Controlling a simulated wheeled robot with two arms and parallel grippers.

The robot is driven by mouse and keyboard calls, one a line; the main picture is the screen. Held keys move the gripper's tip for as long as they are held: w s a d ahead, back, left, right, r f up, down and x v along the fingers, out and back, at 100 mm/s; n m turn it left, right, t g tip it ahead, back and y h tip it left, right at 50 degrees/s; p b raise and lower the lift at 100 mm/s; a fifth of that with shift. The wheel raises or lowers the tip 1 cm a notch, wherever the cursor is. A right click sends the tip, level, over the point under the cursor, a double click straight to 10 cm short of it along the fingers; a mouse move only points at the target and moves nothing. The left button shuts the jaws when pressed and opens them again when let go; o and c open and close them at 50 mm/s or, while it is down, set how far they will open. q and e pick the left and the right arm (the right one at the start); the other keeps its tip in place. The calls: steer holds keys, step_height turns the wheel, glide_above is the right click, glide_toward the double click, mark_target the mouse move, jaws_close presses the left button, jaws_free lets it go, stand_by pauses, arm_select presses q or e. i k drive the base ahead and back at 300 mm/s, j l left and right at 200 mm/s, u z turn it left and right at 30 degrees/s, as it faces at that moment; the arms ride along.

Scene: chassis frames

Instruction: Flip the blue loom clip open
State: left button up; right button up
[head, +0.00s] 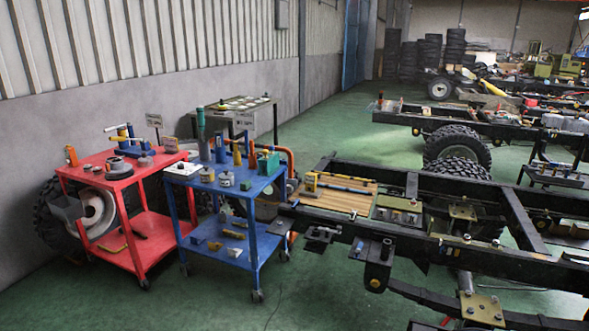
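I cannot make out a blue loom clip for certain in the head view; at this distance a small clip is too small to tell. Neither of my grippers shows in the view.
A red cart (138,222) and a blue cart (262,246), both loaded with tools, stand left of the chassis. A grey table (262,102) stands behind them by the wall. More chassis and stacked tyres (455,45) are farther back. Green floor (325,125) is clear between the wall and the chassis.

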mark_target(293, 202)
steer(key=i+j, duration=0.1)
steer(key=i, duration=0.6)
steer(key=i+j, duration=0.1)
steer(key=i, duration=1.3)
steer(key=i+j+z, duration=0.2)
steer(key=i+z, duration=0.15)
steer(key=i, duration=0.2)
steer(key=i+j+z, duration=0.35)
steer(key=i, duration=0.2)
steer(key=u, duration=0.5)
steer(key=k+l+z, duration=0.1)
steer(key=k+z, duration=0.15)
steer(key=k, duration=0.15)
steer(key=k+l+z, duration=0.2)
steer(key=k, duration=0.2)
